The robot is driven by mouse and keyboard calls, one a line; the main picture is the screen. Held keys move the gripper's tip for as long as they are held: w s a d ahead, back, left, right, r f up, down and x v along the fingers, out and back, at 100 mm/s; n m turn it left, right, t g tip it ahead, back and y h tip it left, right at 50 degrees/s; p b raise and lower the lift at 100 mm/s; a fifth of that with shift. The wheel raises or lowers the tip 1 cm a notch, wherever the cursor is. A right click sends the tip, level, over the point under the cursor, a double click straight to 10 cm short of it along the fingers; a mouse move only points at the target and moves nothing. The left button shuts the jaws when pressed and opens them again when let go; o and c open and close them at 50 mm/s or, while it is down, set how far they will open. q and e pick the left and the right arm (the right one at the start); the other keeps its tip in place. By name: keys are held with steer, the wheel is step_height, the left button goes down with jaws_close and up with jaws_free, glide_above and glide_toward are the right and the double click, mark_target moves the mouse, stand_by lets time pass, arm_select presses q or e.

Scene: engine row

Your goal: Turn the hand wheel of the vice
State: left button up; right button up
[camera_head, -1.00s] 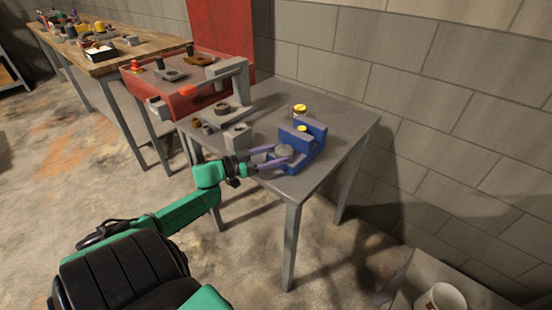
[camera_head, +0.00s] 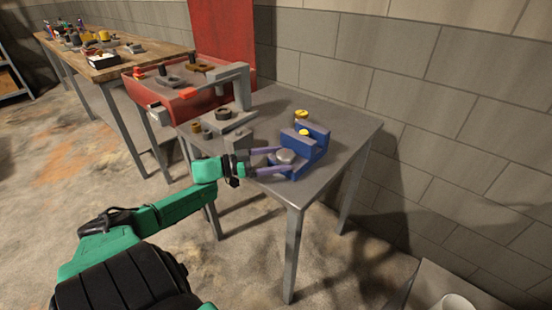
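The blue vice (camera_head: 313,150) stands near the front right of the grey metal table. Its grey round hand wheel (camera_head: 285,157) is on the vice's left side, facing my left arm. My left gripper (camera_head: 279,160) reaches in from the left with its two purple fingers apart, one on each side of the wheel. I cannot tell whether the fingers touch the wheel. A yellow round piece (camera_head: 303,132) sits in the vice. My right gripper is not in view.
On the same grey table (camera_head: 345,130) are a grey press (camera_head: 240,95), a grey block (camera_head: 236,138) and a yellow-topped piece (camera_head: 301,114). A red bench (camera_head: 185,100) and a wooden bench stand to the left. A block wall is behind.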

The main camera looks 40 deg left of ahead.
arm_select(q)
steer(key=p+v, duration=0.1)
steer(key=v, duration=1.1)
steer(key=shift+w, duration=0.1)
